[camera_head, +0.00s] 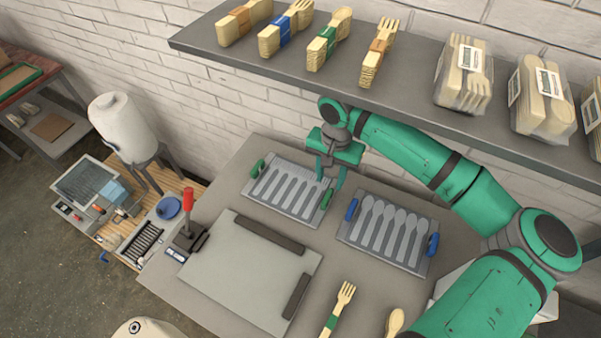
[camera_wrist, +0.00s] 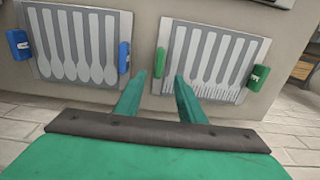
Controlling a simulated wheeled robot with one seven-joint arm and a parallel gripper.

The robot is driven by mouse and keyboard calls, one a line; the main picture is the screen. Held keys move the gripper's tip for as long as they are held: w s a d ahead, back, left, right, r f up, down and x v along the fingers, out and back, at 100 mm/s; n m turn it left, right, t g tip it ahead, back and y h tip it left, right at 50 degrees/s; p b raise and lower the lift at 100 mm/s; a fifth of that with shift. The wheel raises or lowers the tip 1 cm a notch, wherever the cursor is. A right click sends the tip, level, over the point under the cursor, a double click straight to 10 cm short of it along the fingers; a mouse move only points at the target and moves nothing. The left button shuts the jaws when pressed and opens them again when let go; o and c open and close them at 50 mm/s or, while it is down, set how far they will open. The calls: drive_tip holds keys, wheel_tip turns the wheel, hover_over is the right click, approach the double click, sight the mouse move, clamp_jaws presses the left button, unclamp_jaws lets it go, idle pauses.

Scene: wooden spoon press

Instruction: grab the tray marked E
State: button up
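Two grey moulded trays lie on the table. The left one in the head view is a fork tray (camera_head: 262,190) with green handles; it also shows at the right in the wrist view (camera_wrist: 208,92). The other is a spoon tray (camera_head: 345,236) with blue handles, also in the wrist view (camera_wrist: 45,76). Small marks show on some handles, but I cannot read any letter, so I cannot tell which is E. My gripper (camera_head: 332,173) is open and empty. It is near the fork tray's right green handle (camera_head: 327,198), which appears between the fingertips in the wrist view (camera_wrist: 160,63).
A grey shelf (camera_head: 290,78) with bundled and packed wooden cutlery runs along the wall above my arm. A flat grey plate (camera_head: 235,280) with dark bars lies in front of the trays. A wooden fork (camera_head: 341,305) and spoon (camera_head: 395,322) lie at the front.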

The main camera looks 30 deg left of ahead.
sight(327, 196)
drive_tip(key=shift+w+f, duration=0.3)
drive_tip(key=shift+f, duration=0.25)
drive_tip(key=f, duration=0.4)
drive_tip(key=s+f, duration=0.1)
drive_tip(key=f, duration=0.1)
drive_tip(key=shift+d+f, duration=0.1)
drive_tip(key=shift+f, duration=0.1)
clamp_jaws()
idle(0.9)
